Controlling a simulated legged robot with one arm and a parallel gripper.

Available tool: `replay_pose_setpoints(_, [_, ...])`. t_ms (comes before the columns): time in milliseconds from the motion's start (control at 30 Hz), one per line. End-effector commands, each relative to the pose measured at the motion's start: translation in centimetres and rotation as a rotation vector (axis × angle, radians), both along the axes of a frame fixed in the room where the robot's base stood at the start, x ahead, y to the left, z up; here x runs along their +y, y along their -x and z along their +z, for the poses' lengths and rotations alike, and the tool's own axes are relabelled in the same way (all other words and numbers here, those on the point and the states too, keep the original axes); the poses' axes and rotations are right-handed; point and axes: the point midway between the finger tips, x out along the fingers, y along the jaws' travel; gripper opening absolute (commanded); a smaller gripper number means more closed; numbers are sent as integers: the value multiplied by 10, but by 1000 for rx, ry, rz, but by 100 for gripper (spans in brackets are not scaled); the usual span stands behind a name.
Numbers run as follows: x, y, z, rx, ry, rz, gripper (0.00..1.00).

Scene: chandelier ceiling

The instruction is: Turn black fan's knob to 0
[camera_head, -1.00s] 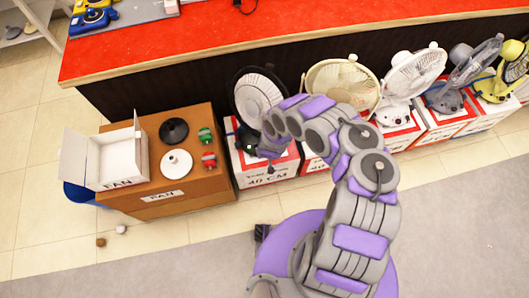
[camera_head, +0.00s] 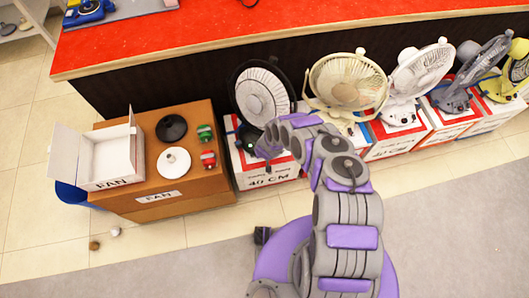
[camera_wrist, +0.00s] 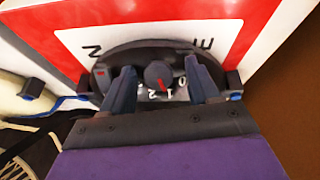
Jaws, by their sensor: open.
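The black fan (camera_head: 262,95) stands on a white and red box, leftmost in the row of fans. Its round dark base fills the middle of the wrist view, with the knob (camera_wrist: 158,75) near the centre. The knob's red mark points down, close to the digit 1, with 0 to its right and 2 to its left. My gripper (camera_wrist: 160,66) is open, one finger on each side of the knob. Whether either finger touches it I cannot tell. In the head view, my gripper is at the fan base, largely hidden by my arm.
A cream fan (camera_head: 347,84) and several other fans stand on boxes to the right. A brown box (camera_head: 190,187) with an open white carton (camera_head: 112,160) is on the left. A red-topped counter (camera_head: 250,36) runs behind. Grey floor in front is free.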

Motion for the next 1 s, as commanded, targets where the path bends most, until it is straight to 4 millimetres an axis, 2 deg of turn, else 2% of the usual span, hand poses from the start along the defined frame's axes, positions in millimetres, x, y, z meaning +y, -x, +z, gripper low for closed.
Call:
replay_pose_setpoints(300, [-2, -2, -1, 0, -5, 0, 60])
replay_pose_setpoints(900, [0, -2, -1, -2, -3, 1, 4])
replay_pose_setpoints(1000, [1, -2, -1, -2, -3, 3, 4])
